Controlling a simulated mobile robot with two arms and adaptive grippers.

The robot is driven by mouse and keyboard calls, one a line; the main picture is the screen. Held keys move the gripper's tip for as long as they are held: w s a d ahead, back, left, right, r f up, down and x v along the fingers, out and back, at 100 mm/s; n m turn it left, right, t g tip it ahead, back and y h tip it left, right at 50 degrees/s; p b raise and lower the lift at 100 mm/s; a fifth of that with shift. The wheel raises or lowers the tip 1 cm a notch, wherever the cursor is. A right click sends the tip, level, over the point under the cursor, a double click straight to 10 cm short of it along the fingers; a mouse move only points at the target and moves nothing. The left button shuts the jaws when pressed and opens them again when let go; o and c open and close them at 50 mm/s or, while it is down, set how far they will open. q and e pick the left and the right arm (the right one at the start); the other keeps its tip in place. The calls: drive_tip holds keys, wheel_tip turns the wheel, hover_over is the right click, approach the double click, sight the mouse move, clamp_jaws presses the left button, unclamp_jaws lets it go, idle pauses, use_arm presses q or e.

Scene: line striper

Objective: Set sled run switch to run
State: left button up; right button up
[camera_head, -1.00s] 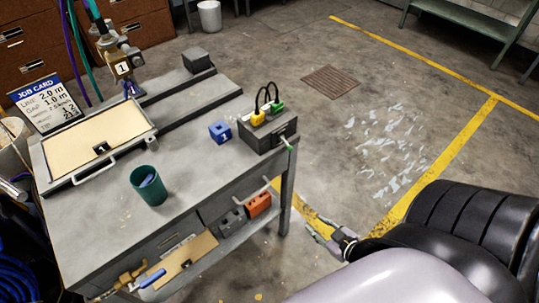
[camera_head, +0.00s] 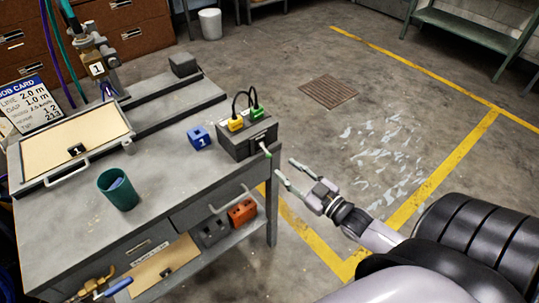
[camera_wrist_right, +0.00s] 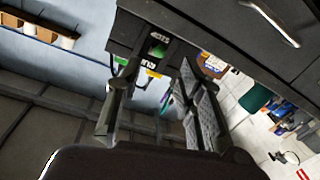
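The dark grey control box (camera_head: 230,146) sits at the table's right corner, with a yellow and a green plug on top. The lever is hard to make out there. My left gripper is not in view.
The grey table (camera_head: 165,185) holds a blue numbered block (camera_head: 199,138), a green cup (camera_head: 118,190) and a tan-topped tray (camera_head: 75,143). A drawer handle (camera_head: 230,199) juts out below the box. An orange block (camera_head: 242,212) sits on the lower shelf. Floor right of the table is open.

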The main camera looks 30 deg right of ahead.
sight(269, 154)
drive_tip(key=w, duration=0.2)
drive_tip(key=w+a, duration=0.1)
drive_tip(key=w, duration=0.5)
drive_tip(key=shift+w+a, duration=0.15)
drive_tip(key=shift+a, duration=0.15)
clamp_jaws()
